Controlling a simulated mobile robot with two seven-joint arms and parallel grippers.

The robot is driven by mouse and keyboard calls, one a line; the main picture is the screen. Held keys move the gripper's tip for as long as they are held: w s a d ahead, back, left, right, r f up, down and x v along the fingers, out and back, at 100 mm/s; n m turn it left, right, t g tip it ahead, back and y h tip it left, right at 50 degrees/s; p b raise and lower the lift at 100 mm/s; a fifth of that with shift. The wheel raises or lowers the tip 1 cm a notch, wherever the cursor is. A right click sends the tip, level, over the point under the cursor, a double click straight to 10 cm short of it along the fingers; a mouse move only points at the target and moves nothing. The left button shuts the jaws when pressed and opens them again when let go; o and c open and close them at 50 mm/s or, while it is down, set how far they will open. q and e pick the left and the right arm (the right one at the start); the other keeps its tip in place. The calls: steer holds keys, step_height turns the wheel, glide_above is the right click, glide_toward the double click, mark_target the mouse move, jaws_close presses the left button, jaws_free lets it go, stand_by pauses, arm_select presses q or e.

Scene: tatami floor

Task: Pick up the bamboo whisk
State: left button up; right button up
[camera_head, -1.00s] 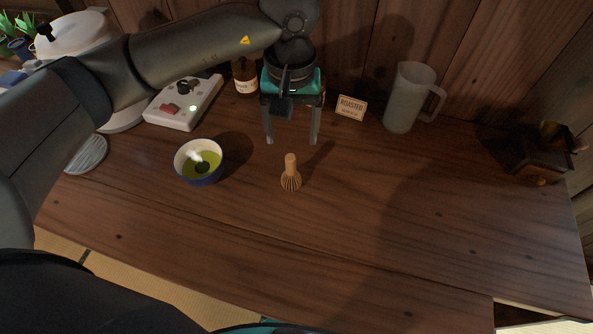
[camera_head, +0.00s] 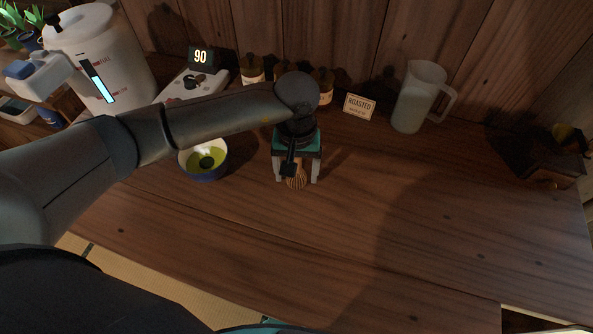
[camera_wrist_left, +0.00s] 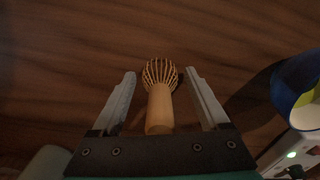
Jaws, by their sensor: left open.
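The bamboo whisk (camera_head: 296,181) stands on the dark wooden table in the head view, partly hidden by my left gripper (camera_head: 297,180). In the left wrist view the whisk (camera_wrist_left: 160,97) lies between the two fingers of my left gripper (camera_wrist_left: 160,85), its handle toward the palm and its tines away. The fingers are open, with a gap on each side of the whisk. My right gripper is in neither view.
A blue and white bowl of green tea (camera_head: 204,160) stands left of the whisk. Behind are a white device (camera_head: 190,88), small bottles (camera_head: 252,70), a "ROASTED" sign (camera_head: 359,107) and a frosted pitcher (camera_head: 415,98).

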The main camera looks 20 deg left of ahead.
arm_select(q)
steer(key=shift+c, duration=0.2)
jaws_close()
stand_by(0.5)
